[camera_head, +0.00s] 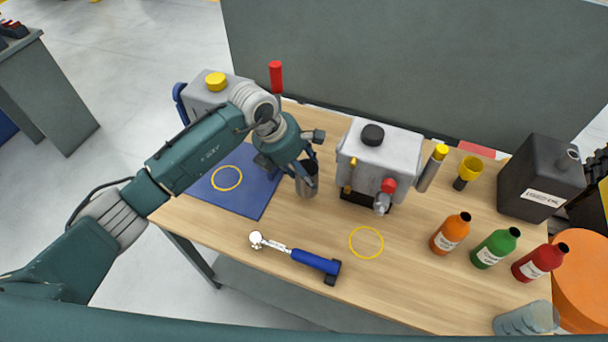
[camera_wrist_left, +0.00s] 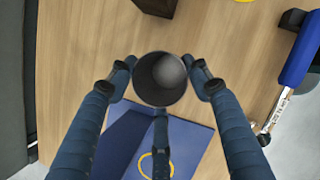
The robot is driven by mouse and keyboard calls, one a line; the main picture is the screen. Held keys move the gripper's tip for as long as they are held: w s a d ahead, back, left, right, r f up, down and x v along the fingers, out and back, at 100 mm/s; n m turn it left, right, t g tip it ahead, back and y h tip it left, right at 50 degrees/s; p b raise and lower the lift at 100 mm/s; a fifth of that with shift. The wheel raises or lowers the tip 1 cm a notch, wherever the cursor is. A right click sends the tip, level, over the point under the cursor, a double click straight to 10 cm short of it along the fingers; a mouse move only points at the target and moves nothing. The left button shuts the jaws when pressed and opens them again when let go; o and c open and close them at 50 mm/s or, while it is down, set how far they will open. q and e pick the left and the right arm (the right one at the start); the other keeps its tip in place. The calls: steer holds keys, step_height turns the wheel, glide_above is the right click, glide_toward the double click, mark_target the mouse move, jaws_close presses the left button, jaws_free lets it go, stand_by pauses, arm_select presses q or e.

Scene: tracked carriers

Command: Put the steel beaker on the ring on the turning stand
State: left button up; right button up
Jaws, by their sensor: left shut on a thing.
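The steel beaker (camera_head: 308,184) is a dark grey metal cup, upright near the right edge of a flat blue square (camera_head: 258,196). My left gripper (camera_head: 303,168) is shut on it near the rim. In the left wrist view the fingers of my gripper (camera_wrist_left: 162,72) are on both sides of the beaker (camera_wrist_left: 160,95), and its open mouth faces the camera. I cannot tell whether its base touches the table. A yellow ring (camera_head: 227,166) is marked on the blue square, left of the beaker. Another yellow ring (camera_head: 366,228) lies on bare wood. I cannot identify a turning stand. My right gripper is not in view.
A grey box-shaped container (camera_head: 380,150) with a black cap stands close right of the beaker. A blue-handled ratchet (camera_head: 315,262) lies in front. Orange (camera_head: 450,235), green (camera_head: 495,248) and red (camera_head: 538,263) bottles and a black canister (camera_head: 540,178) stand at the right.

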arm_select(q)
steer(key=shift+f+p, duration=0.3)
steer(key=shift+f, duration=1.35)
steer(key=o, duration=0.9)
steer(key=shift+f, duration=0.2)
steer(key=shift+c, duration=0.2)
steer(key=o, duration=0.4)
steer(key=shift+r, duration=0.1)
steer(key=shift+o, duration=0.2)
steer(key=shift+r, duration=0.1)
